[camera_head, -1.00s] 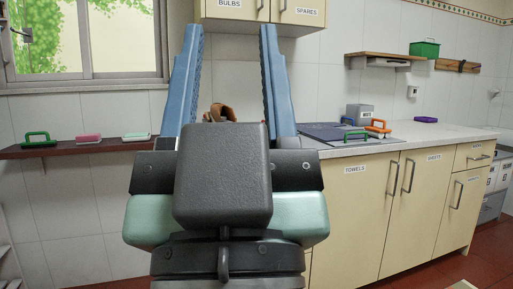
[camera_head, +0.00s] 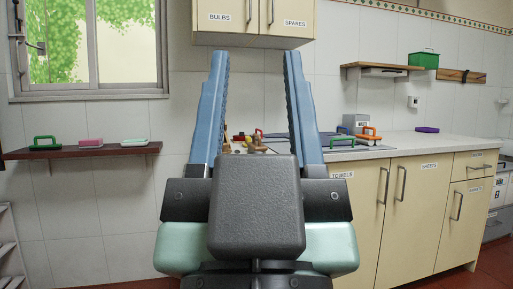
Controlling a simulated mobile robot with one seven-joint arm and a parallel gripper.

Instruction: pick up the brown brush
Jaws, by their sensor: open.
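My gripper (camera_head: 256,54) is raised in the middle of the head view, with its two blue fingers wide apart and nothing held between them. Small brown or tan things (camera_head: 257,146) with red bits show in the gap between the fingers, farther back at counter height. One of them may be the brown brush, but they are too small and too covered by my dark gripper body to tell. Their lower parts are hidden.
A pale counter (camera_head: 425,142) with cupboards runs right, bearing a green-handled thing (camera_head: 342,142), an orange-handled one (camera_head: 370,133), a grey box (camera_head: 355,121) and a purple thing (camera_head: 427,129). A dark shelf (camera_head: 60,154) is left. A wall cabinet (camera_head: 254,22) hangs above.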

